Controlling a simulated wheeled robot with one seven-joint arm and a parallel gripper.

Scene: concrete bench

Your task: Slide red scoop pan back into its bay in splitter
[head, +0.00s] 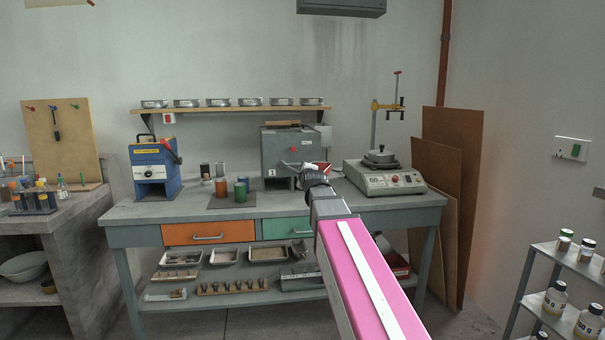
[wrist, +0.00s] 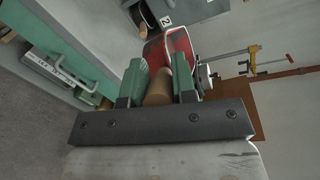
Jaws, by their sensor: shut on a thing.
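The red scoop pan (wrist: 180,45) shows in the wrist view with a pale rim. Its tan handle (wrist: 158,88) lies between the two green fingers of my gripper (wrist: 159,80), which is shut on it. In the head view my gripper (head: 315,174) is at the lower right of the grey splitter (head: 284,153), with a small part of the red pan (head: 323,167) beside it. The splitter has a "1" label low on its front. A "2" label (wrist: 165,20) shows near the pan in the wrist view. The bay opening is hidden in the head view.
A balance (head: 384,180) stands right of the splitter, and a clamp stand (head: 374,122) behind it. Left are dark and green cups on a mat (head: 232,201) and a blue device (head: 155,170). A shelf of pans (head: 230,108) hangs above. The bench front left is clear.

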